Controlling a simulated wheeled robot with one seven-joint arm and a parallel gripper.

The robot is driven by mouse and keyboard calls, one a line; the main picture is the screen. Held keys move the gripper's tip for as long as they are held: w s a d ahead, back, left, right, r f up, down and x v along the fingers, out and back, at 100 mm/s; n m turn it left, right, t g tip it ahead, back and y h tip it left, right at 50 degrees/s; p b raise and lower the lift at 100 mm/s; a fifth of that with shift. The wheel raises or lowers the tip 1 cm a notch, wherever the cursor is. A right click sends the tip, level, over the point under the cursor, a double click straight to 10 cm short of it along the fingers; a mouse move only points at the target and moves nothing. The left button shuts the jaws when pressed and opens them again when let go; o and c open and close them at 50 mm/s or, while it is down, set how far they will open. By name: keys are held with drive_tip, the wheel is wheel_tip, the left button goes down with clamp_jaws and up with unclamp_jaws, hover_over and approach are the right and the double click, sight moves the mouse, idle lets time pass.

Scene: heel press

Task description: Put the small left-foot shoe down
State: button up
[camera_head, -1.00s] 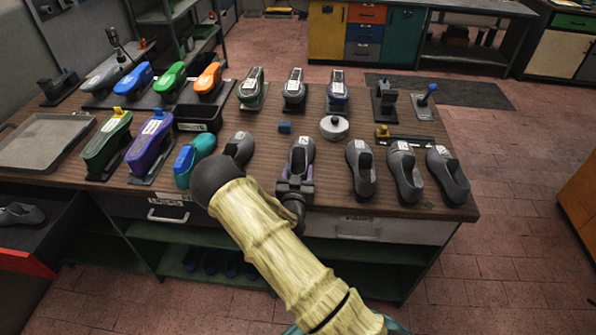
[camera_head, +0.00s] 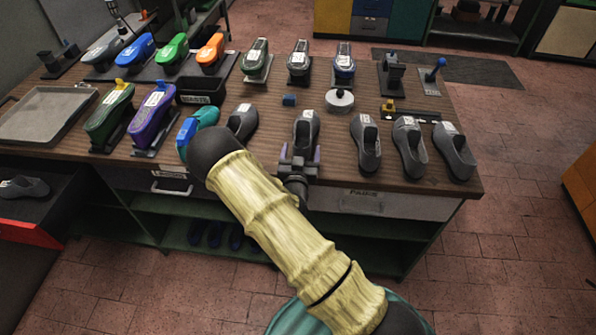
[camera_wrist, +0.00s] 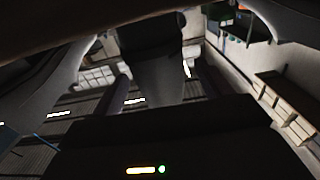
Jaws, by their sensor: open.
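A grey shoe with a white label (camera_head: 306,128) stands upright at the front middle of the table, apart from its neighbours. I take it for the small left-foot shoe; its size and foot cannot be read. My gripper (camera_head: 300,162) is open at its near end, by the table's front edge, one finger to each side. In the wrist view, the shoe's dark body (camera_wrist: 165,75) shows ahead between the two fingers (camera_wrist: 163,88). Whether a finger touches it cannot be told. The shoe's near end is partly hidden by the gripper.
Three grey shoes (camera_head: 409,147) stand to the right, another grey shoe (camera_head: 242,122) and a teal one (camera_head: 197,126) to the left.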

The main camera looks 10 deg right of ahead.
drive_tip(key=b+v, duration=0.2)
drive_tip(key=v, duration=0.7)
drive_tip(key=shift+w+d, duration=0.1)
drive_tip(key=s+d+r+n+g+y, duration=0.1)
drive_tip(key=s+r+g+y, duration=0.1)
drive_tip(key=s+r+g, duration=0.3)
drive_tip(key=s+d+r+n+g+y, duration=0.2)
drive_tip(key=s+r+g, duration=0.3)
drive_tip(key=s+g, duration=0.4)
drive_tip(key=s+y, duration=0.1)
drive_tip(key=s, duration=0.3)
drive_tip(key=shift+d+n+g+y, duration=0.3)
drive_tip(key=shift+d, duration=0.05)
